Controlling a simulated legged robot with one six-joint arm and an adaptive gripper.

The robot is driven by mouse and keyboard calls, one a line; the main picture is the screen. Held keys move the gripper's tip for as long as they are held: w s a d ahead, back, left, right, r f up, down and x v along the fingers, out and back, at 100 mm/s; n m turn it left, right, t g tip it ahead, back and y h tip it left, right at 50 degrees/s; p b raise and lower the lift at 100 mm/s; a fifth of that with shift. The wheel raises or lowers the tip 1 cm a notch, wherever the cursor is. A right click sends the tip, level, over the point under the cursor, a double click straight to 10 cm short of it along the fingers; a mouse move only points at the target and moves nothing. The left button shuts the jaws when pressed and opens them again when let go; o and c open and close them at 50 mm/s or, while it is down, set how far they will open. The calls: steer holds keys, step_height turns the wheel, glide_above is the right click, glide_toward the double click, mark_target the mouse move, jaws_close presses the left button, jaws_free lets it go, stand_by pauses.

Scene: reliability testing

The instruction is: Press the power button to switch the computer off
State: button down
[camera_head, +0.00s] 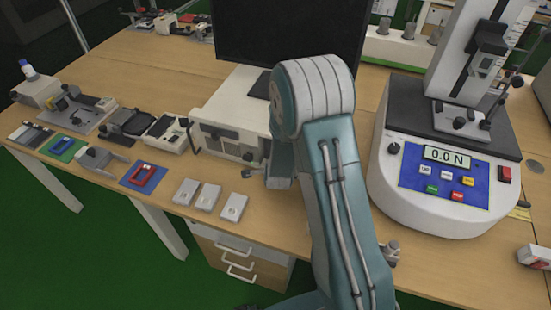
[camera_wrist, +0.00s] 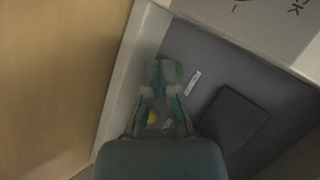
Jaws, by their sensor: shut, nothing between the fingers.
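The computer (camera_head: 255,95) is a pale box with a grey front panel, lying under a black monitor (camera_head: 290,30). Its right part is hidden by my arm in the head view. In the wrist view the grey panel (camera_wrist: 205,55) sits inside a white frame. My gripper (camera_wrist: 163,70) is shut and empty, with its fingertips over the panel. A green patch (camera_wrist: 179,71) shows partly behind the fingertips, and a yellow round spot (camera_wrist: 152,117) shows between the finger links. I cannot tell which is the power button, or whether the fingertips touch the panel.
A force tester (camera_head: 440,190) with a display reading 0.0 N stands right of my arm. Three small white blocks (camera_head: 209,197) lie near the table's front edge. Several fixtures and a blue tray (camera_head: 133,180) are left. A dark rectangle (camera_wrist: 233,118) is on the panel.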

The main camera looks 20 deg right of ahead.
stand_by(0.3)
steer(key=shift+s+a, duration=0.25)
steer(key=shift+s, duration=0.1)
steer(key=shift+s, duration=0.1)
steer(key=shift+s+a, duration=0.9)
steer(key=shift+s, duration=0.3)
steer(key=shift+s+a, duration=0.9)
steer(key=shift+s, duration=0.25)
steer(key=shift+r, duration=0.1)
